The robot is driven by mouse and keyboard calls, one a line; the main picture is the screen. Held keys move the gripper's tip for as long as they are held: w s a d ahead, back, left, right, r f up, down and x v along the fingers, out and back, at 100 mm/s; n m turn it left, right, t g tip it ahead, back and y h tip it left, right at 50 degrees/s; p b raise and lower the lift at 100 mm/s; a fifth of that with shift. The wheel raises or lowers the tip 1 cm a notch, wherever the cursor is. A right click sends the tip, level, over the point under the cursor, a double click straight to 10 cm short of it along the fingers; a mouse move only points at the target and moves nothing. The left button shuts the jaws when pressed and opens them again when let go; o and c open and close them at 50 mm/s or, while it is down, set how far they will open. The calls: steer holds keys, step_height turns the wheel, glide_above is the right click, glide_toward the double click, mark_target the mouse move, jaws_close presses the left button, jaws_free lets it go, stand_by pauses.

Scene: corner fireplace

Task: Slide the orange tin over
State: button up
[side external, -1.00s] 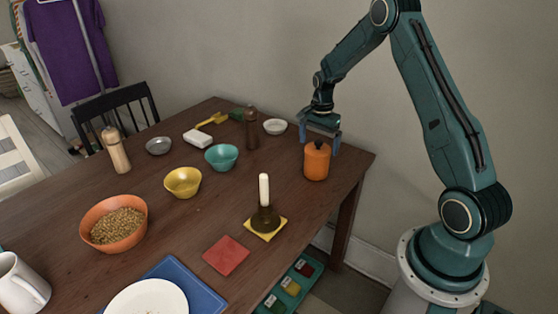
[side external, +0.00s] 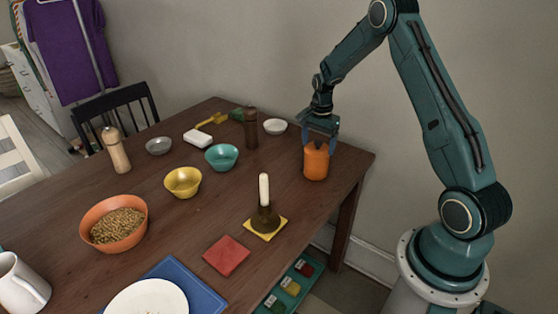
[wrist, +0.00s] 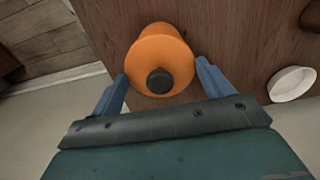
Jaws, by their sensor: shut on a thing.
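The orange tin (side external: 316,163) stands upright on the dark wooden table near its right end. Its round orange lid with a black knob shows in the wrist view (wrist: 158,52). My gripper (side external: 320,143) is above and around the tin's upper part, with one blue finger on each side. In the wrist view my gripper (wrist: 162,80) has its fingers either side of the tin, shut on it. The tin's base appears to rest on the table.
A candle in a dark holder (side external: 265,218) stands on a yellow mat in front of the tin. A small white bowl (side external: 275,126) and a brown pepper mill (side external: 251,130) stand to the left. The table's right edge is close to the tin.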

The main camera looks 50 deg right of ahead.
steer(key=w, duration=1.7)
stand_by(0.8)
stand_by(0.3)
steer(key=o, duration=1.1)
step_height(320, 180, up, 14)
steer(key=shift+f, duration=0.1)
stand_by(0.3)
